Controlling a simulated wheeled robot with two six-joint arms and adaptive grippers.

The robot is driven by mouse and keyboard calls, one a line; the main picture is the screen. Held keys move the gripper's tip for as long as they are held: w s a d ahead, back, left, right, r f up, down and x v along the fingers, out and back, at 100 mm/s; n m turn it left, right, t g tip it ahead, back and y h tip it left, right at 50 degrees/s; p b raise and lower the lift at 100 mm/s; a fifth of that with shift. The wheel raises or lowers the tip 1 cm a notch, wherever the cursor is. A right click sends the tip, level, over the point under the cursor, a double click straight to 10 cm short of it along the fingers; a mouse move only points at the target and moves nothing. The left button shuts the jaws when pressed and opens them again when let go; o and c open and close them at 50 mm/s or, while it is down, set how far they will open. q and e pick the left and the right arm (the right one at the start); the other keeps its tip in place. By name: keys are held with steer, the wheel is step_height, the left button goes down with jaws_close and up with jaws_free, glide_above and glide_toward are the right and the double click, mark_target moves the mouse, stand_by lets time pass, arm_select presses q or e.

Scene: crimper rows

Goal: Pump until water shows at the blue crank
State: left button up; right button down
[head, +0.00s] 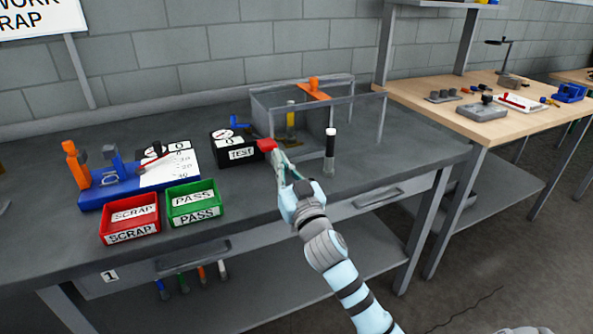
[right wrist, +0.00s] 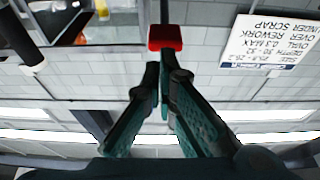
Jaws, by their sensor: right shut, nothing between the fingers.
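The blue crank (head: 238,122) stands at the back of a black box (head: 222,158) with a TEST label and a dial. I cannot make out water at it. A red block-shaped handle (head: 267,145) is at the right side of the box; it also shows just beyond the fingertips in the right wrist view (right wrist: 165,38). My right gripper (head: 276,153) is shut and empty, its fingertips at the red handle. In the right wrist view its fingers (right wrist: 163,70) meet at the tips; whether they touch the handle I cannot tell. My left gripper is not in view.
A clear-sided tank (head: 262,108) with an orange bar (head: 313,90) stands behind. A red SCRAP bin (head: 129,218), a green PASS bin (head: 194,203) and a blue gauge fixture (head: 105,190) are at left.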

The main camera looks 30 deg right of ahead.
steer(key=b+v, duration=0.1)
steer(key=v, duration=0.7)
steer(key=shift+a, duration=0.1)
stand_by(0.7)
steer(key=w+d+r+m+g+p, duration=0.1)
steer(key=w+r+g+p, duration=0.1)
steer(key=r+p, duration=0.95)
steer(key=w+r+g+p, duration=0.2)
steer(key=r+p, duration=0.6)
steer(key=p, duration=0.7)
step_height(320, 180, down, 6)
steer(key=n+g+y+b, duration=0.1)
steer(key=g, duration=0.1)
